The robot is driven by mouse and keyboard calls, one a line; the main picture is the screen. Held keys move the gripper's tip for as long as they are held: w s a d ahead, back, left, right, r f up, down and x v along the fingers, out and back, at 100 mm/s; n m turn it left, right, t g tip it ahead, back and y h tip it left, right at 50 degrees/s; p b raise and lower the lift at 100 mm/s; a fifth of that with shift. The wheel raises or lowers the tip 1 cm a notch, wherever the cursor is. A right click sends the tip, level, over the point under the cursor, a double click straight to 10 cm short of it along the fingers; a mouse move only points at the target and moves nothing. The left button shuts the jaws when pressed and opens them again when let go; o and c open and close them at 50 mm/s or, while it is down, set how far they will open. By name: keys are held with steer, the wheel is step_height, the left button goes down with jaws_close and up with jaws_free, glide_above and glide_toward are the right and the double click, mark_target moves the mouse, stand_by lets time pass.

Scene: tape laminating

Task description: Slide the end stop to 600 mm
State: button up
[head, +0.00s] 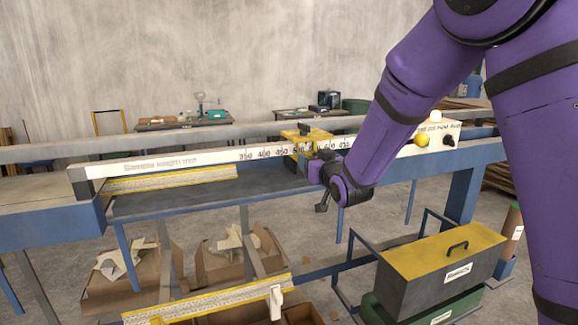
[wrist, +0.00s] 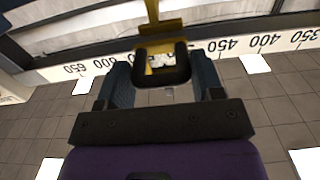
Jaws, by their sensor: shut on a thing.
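The yellow end stop (head: 297,136) sits on the white length scale (head: 200,159) in the head view, around the stretch between the 500 and 600 marks. In the wrist view the yellow end stop (wrist: 152,28) hides the scale between about 600 and 500, with 650 to its left and 450, 400 and 350 to its right. My gripper (head: 318,168) is at the front of the stop. In the wrist view my gripper (wrist: 163,80) has its fingers either side of the stop's black handle (wrist: 163,50) and is shut on it. The stop's exact reading edge cannot be made out.
A white control box (head: 430,138) with a yellow button stands right of the stop on the blue bench frame (head: 60,228). A yellow-topped case (head: 445,255) and open cardboard boxes (head: 135,280) are below.

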steer(key=w+d, duration=0.2)
steer(key=d, duration=0.5)
steer(key=shift+d, duration=0.4)
steer(key=shift+w, duration=0.1)
steer(key=o, duration=1)
steer(key=shift+o, duration=0.2)
steer(key=v, duration=1)
steer(key=shift+s, duration=0.4)
steer(key=shift+d, duration=0.1)
